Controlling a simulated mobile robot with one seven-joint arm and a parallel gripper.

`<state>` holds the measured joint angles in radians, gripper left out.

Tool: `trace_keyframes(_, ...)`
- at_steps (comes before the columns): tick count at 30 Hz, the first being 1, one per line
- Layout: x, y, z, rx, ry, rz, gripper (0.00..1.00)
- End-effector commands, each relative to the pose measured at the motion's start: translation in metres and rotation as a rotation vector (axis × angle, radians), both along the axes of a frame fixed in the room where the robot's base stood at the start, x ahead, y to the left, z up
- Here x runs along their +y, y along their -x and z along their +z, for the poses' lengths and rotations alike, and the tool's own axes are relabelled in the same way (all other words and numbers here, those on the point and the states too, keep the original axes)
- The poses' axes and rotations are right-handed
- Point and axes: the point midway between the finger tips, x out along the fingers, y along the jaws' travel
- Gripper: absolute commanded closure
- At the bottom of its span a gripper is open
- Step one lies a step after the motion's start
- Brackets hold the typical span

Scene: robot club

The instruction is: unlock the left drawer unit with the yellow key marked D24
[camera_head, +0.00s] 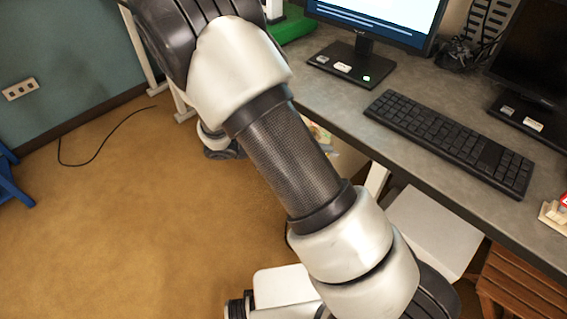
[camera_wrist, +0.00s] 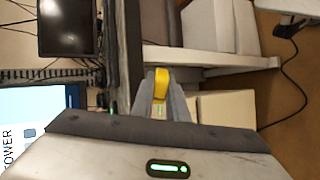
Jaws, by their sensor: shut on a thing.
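In the wrist view my gripper (camera_wrist: 160,98) is shut on a yellow key (camera_wrist: 161,82); its yellow head shows between the two grey fingers. The D24 marking cannot be read. The gripper is hidden in the head view. In the wrist view, which is turned sideways, white box-like units (camera_wrist: 210,25) and a cream box (camera_wrist: 227,108) are beyond the fingers. I cannot tell which of them is the left drawer unit, and no lock is visible. The key appears apart from them.
In the head view a grey desk (camera_head: 350,135) bears a keyboard (camera_head: 450,138) and a monitor (camera_head: 385,20). A white box (camera_head: 430,230) and a brown slatted wooden thing (camera_head: 520,285) are by its front edge.

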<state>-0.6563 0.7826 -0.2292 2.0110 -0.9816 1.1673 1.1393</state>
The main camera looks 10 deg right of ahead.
Motion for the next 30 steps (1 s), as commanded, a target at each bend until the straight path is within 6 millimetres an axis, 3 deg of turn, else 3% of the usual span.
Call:
trace_keyframes(1, 0.01, -0.009, -0.021, -0.003, 0.103, 0.077, 1.0)
trace_keyframes(3, 0.026, -0.023, -0.034, -0.033, 0.22, 0.191, 1.0)
trace_keyframes(7, 0.058, -0.043, -0.054, -0.103, 0.351, 0.387, 1.0)
trace_keyframes(12, 0.078, -0.053, -0.064, -0.153, 0.404, 0.5, 1.0)
trace_keyframes(17, 0.076, -0.057, -0.064, -0.161, 0.409, 0.513, 1.0)
trace_keyframes(30, 0.048, -0.076, -0.064, -0.16, 0.407, 0.509, 1.0)
